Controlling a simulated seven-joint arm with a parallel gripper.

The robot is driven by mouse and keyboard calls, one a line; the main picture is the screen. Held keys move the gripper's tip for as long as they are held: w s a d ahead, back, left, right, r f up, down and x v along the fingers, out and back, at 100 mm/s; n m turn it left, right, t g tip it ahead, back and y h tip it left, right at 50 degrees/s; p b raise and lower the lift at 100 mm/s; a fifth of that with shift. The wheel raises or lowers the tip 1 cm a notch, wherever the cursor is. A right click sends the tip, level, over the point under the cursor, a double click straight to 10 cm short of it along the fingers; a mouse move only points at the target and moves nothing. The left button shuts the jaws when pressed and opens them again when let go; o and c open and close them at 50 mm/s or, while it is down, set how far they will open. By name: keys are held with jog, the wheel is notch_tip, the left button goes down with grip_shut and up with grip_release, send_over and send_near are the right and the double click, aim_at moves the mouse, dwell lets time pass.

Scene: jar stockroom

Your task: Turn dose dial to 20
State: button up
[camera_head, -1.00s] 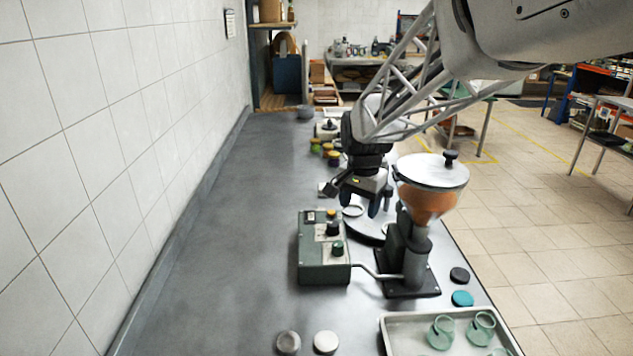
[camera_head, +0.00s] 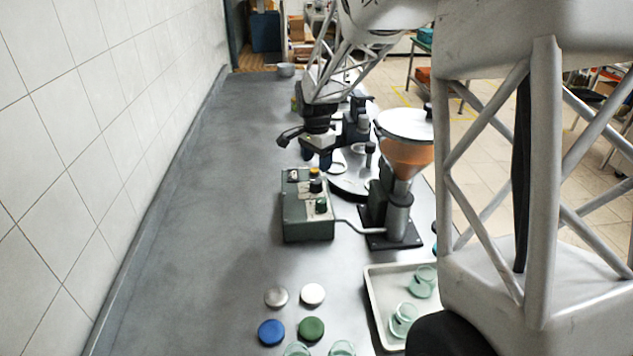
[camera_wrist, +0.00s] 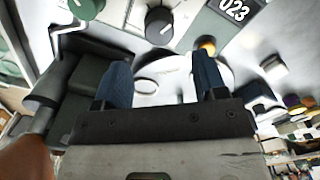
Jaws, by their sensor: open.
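The grey-green control box (camera_head: 306,226) stands on the bench left of the funnel machine. Its top carries a black dial (camera_head: 315,186), a green knob (camera_head: 321,206), a yellow button (camera_head: 314,171) and a small display. In the wrist view the display (camera_wrist: 236,10) reads 023. The black dial (camera_wrist: 158,28) shows there with a white pointer line, beyond my fingertips; I cannot read its scale. The green knob (camera_wrist: 86,8) is cut by the top edge. My gripper (camera_head: 316,160) is open and empty near the box's far end, apart from the dials. It also shows in the wrist view (camera_wrist: 160,78).
The funnel machine (camera_head: 406,158) and its round turntable (camera_head: 346,184) stand close to the box's right. A tray (camera_head: 374,300) holds green glass jars. Several lids, including a blue one (camera_head: 271,332), lie in front. The bench's left side is clear.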

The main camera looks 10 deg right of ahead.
aim_at(316, 180)
jog(key=shift+f, duration=0.15)
jog(key=shift+f, duration=3.75)
jog(key=shift+c, duration=0.3)
jog(key=c, duration=0.9)
jog(key=shift+o, duration=0.2)
